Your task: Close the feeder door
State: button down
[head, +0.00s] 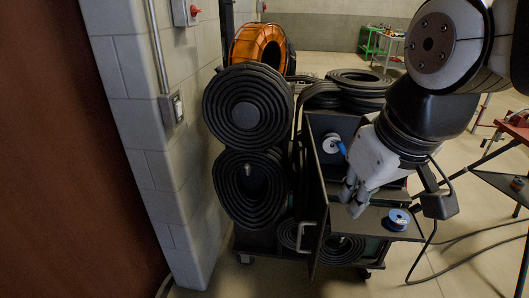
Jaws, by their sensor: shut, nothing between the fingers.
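The feeder (372,128) is a dark cabinet on a wheeled cart. Its door (316,200) is a dark panel that stands open, swung out toward me and seen nearly edge-on. A pale bar handle (305,237) sits low on the door's left face. My gripper (353,203) is shut and empty, pointing down on the right of the door, in front of the open cabinet. I cannot tell whether its fingertips touch the door. A white spool (332,143) with a blue part shows inside, and a blue spool (398,218) lies on the low shelf. My arm hides part of the cabinet's right side.
Coiled black hoses (248,107) hang left of the door, with an orange reel (259,46) behind. A block wall (165,130) stands close on the left. A red-framed table (515,130) is at the right edge. Cables lie on the floor at lower right.

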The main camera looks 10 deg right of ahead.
jog(key=w+r+n+p, duration=0.2)
jog(key=w, duration=0.1)
jog(key=n+g+h, duration=0.3)
jog(key=n+g, duration=0.2)
jog(key=n, duration=0.6)
send_over(300, 226)
jog(key=s+a, duration=0.1)
jog(key=a, duration=0.5)
notch_tip(300, 226, down, 19)
jog(key=x, duration=0.3)
jog(key=d+p+x, duration=0.1)
jog(key=x, duration=0.3)
jog(key=d+p+x, duration=0.1)
jog(key=x, duration=0.3)
jog(key=shift+s+d+r, duration=0.1)
jog(key=shift+d+r, duration=0.1)
jog(key=shift+r, duration=0.15)
jog(key=shift+s+d, duration=0.1)
jog(key=shift+d, duration=0.65)
jog(key=shift+d, duration=0.1)
